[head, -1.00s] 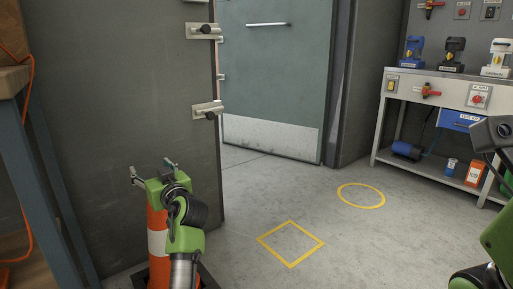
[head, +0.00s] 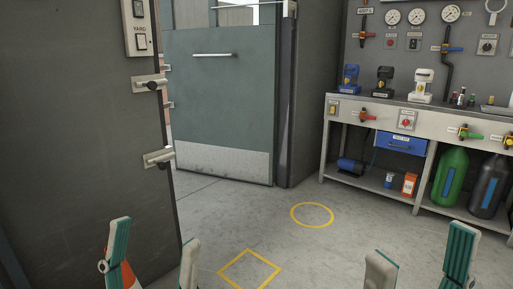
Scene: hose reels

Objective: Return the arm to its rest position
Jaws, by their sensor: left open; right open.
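My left gripper (head: 155,248) shows at the bottom left, its two fingers wide apart with nothing between them. My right gripper (head: 420,252) shows at the bottom right, also open and empty. Both point up into the picture, side by side and well apart. The arms behind them are below the picture's edge, so their links are hidden.
An orange cone (head: 129,277) is partly hidden behind my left gripper. A grey panel with latches (head: 152,84) stands at left, a teal door (head: 222,105) behind. A workbench (head: 440,122) is at right. Floor with a yellow square (head: 249,270) and ring (head: 312,215) is clear.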

